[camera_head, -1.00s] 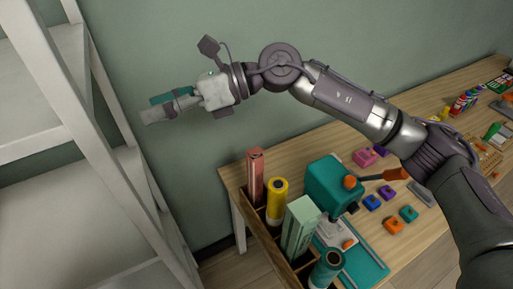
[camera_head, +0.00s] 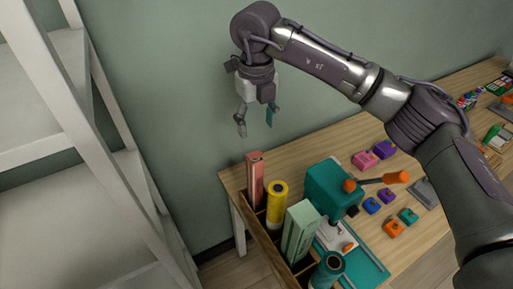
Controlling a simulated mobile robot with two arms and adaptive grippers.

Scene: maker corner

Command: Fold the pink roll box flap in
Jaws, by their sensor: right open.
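The pink roll box (camera_head: 255,182) stands upright in a wooden holder (camera_head: 262,236) at the table's near left corner. Its small top end (camera_head: 254,157) faces up; the flap's exact position is too small to tell. My right gripper (camera_head: 256,128) points down above the pink box, with its two fingers spread apart and nothing between them. A gap shows between the fingertips and the box top. My left gripper is not in view.
A yellow roll (camera_head: 277,204), a pale green box (camera_head: 299,232) and a teal roll (camera_head: 327,270) share the holder. A teal press (camera_head: 331,188) with an orange-ended lever stands close to the right. A white shelf (camera_head: 92,130) is at the left.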

